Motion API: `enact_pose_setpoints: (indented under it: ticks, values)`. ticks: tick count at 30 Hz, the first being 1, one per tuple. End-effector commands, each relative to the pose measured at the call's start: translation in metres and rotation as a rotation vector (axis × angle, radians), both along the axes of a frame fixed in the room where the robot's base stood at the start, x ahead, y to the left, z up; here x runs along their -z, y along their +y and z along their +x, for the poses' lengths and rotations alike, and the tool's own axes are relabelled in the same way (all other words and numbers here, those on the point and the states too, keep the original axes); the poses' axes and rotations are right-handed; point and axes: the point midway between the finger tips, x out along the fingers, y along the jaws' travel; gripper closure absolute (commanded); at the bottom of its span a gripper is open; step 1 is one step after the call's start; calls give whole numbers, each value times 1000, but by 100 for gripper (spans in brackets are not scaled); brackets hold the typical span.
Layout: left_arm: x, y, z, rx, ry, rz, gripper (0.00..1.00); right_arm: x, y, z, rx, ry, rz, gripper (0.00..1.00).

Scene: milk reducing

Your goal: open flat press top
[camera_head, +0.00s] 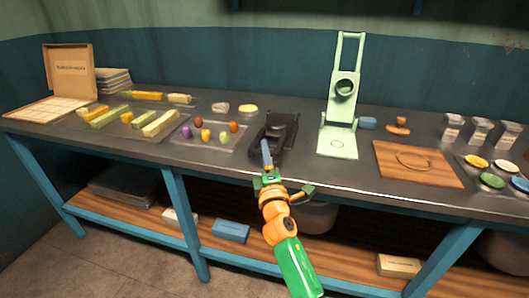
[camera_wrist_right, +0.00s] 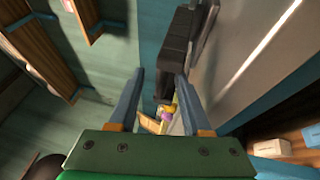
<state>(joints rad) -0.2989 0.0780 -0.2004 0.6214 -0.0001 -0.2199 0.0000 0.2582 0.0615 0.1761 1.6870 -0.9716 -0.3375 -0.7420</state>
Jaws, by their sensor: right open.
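A black flat press (camera_head: 278,132) sits low on the counter, left of a pale green press. Its dark top looks down, though my arm covers part of its front. In the right wrist view a long dark part of it (camera_wrist_right: 175,48) extends upward from between and beyond the fingertips. My right gripper (camera_head: 266,152) is at the front of the black press, with its blue-grey fingers pointing toward it. In the right wrist view the gripper (camera_wrist_right: 160,78) has its fingers wide apart, with nothing clearly held. I cannot tell whether a finger touches the press. My left gripper is out of view.
The pale green press (camera_head: 338,140) stands with its upper part raised. A wooden board (camera_head: 420,172) and several cups are at right. A tray (camera_head: 180,134) with small coloured pieces and an open cardboard box (camera_head: 68,70) are at left. The counter's front edge runs under my arm.

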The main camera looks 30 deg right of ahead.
Motion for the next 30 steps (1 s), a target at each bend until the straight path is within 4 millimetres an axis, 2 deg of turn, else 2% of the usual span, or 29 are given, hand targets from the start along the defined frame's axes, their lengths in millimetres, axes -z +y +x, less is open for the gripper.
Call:
enact_pose_setpoints:
  ticks: [3,9,10,15,30]
  values:
    - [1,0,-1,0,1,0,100,-2,-4,8,1,-1,1,52]
    - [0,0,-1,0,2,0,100,-1,-4,8,0,1,2,52]
    - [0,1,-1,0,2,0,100,-1,-4,8,0,1,2,57]
    - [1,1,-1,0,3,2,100,-1,-4,8,0,0,1,100]
    - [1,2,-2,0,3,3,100,-1,-4,8,0,0,1,100]
